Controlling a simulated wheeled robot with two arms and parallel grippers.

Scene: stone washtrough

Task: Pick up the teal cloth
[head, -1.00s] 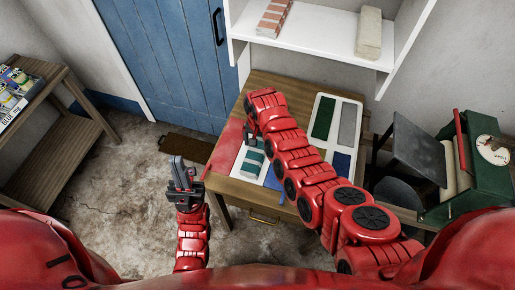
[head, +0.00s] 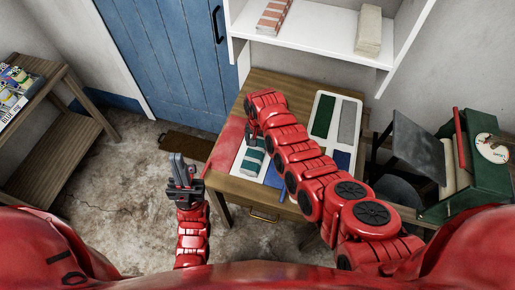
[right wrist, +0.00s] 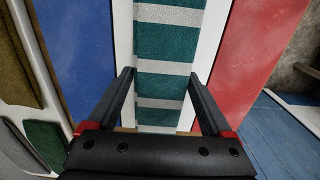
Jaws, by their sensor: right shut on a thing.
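The teal cloth (head: 251,162) has white stripes and lies folded on a white strip of the wooden table (head: 234,190). It also shows in the right wrist view (right wrist: 166,45), running between the fingers. My right gripper (head: 252,137) is at the far end of the cloth, partly hidden by its own arm. In the right wrist view my right gripper (right wrist: 164,100) has one finger on each side of the cloth and is shut on it. My left gripper (head: 182,168) points up, empty, left of the table; its finger gap is too small to judge.
A red panel (head: 226,146) and a blue panel (head: 273,178) flank the white strip. A white tray (head: 333,98) with coloured panels lies right of my arm. A white shelf (head: 310,47) overhangs the back. A green case (head: 480,190) stands at the right.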

